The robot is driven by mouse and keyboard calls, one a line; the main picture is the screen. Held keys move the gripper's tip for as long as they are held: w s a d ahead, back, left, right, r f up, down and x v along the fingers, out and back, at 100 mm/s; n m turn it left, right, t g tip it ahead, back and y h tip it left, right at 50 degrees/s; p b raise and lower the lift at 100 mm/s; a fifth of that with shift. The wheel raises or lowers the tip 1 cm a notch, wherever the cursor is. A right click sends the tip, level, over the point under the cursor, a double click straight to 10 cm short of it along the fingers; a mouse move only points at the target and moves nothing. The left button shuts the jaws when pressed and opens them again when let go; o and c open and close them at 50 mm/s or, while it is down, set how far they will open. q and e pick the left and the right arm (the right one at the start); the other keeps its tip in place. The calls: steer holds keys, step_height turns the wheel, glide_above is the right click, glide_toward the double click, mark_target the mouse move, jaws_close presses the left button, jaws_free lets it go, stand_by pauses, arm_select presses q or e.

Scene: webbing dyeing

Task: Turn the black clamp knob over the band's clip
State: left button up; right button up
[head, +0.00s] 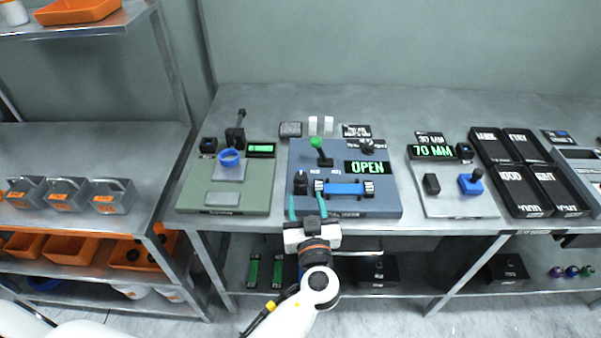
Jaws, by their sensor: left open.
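The blue band (344,188) lies across the front of the blue-grey panel (392,208), with a pale clip at each end. The black clamp knob (300,182) stands upright on the panel beside the band's left clip (319,186). My left gripper (306,199) reaches in from the front edge with its two teal fingers apart and nothing visible between them. Its fingertips are just in front of the knob; I cannot tell whether either one touches it. The right finger partly covers the area by the left clip. My right gripper is not in view.
A green-handled lever (319,143) and a display reading OPEN (366,168) are on the same panel. A green board (195,190) with a blue ring stands to the left. A pale board (455,205) and black boxes (520,172) stand to the right.

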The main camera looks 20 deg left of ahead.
mark_target(302, 180)
arm_select(q)
steer(key=p+x, duration=0.2)
steer(key=x, duration=0.5)
steer(key=shift+w+a+r, duration=0.1)
steer(key=shift+w+a, duration=0.05)
steer(key=shift+w, duration=0.15)
steer(key=shift+w+a, duration=0.25)
steer(key=shift+w, duration=0.25)
steer(key=c, duration=0.9)
steer(key=shift+c, duration=0.2)
